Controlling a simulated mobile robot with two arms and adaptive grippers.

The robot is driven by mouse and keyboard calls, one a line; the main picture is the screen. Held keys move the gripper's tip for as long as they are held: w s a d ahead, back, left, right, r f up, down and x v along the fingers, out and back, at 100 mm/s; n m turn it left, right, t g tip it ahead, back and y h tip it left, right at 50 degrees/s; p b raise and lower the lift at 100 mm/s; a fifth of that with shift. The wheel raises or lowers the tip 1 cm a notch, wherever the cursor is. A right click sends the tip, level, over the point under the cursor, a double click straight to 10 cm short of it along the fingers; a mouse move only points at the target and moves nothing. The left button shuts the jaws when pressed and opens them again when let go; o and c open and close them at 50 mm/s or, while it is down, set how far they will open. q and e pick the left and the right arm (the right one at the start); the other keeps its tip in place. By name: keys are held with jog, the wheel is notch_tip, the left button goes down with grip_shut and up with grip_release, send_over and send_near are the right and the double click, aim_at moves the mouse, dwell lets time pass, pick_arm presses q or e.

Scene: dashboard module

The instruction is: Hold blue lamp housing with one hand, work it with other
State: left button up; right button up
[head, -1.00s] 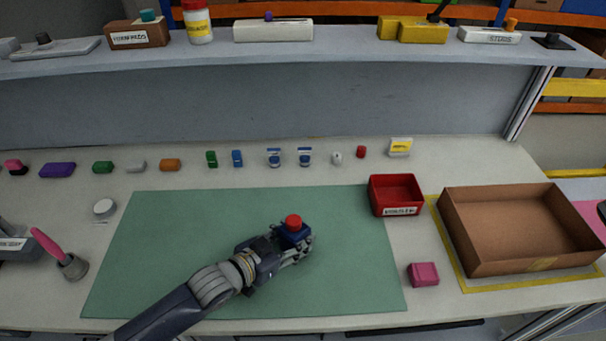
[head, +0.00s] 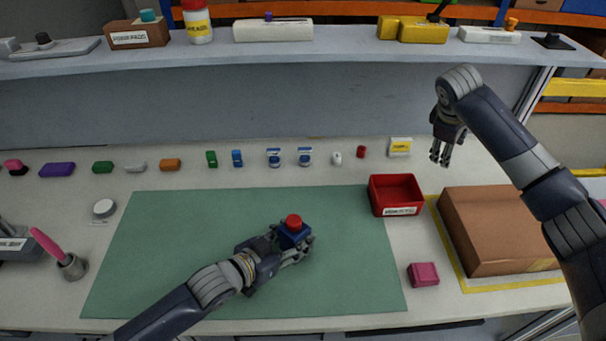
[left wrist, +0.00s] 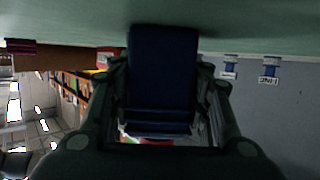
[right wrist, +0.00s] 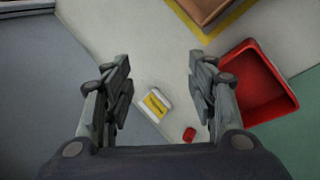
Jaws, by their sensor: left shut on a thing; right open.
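The blue lamp housing (head: 291,240) with a red cap (head: 293,221) on top stands on the green mat (head: 170,230). My left gripper (head: 302,248) is shut on the housing, low over the mat. In the left wrist view the blue housing (left wrist: 162,70) sits between the fingers. My right gripper (head: 440,158) is open and empty, above the back right of the table.
A red bin (head: 396,210) and a brown cardboard box (head: 500,225) stand right of the mat. A pink block (head: 423,274) lies near the front. Several small parts line the back, including a small red piece (head: 361,152) and a yellow-white box (head: 400,147). The shelf (head: 340,60) overhangs behind.

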pick_arm(q)
jog(key=shift+f, duration=0.1)
pick_arm(e)
jog(key=a+r+n+y, duration=0.2)
jog(key=a, duration=0.9)
notch_tip(320, 180, up, 4)
jog(key=n+g+y, duration=0.4)
jog(key=n, duration=0.3)
send_over(294, 219)
jog(key=d, duration=0.2)
jog(key=f, duration=0.3)
jog(key=a+f, duration=0.1)
jog(key=f, duration=0.7)
jog(key=shift+a+f, duration=0.15)
jog(key=shift+a, duration=0.25)
jog(key=shift+c, duration=0.4)
jog(key=c, duration=1)
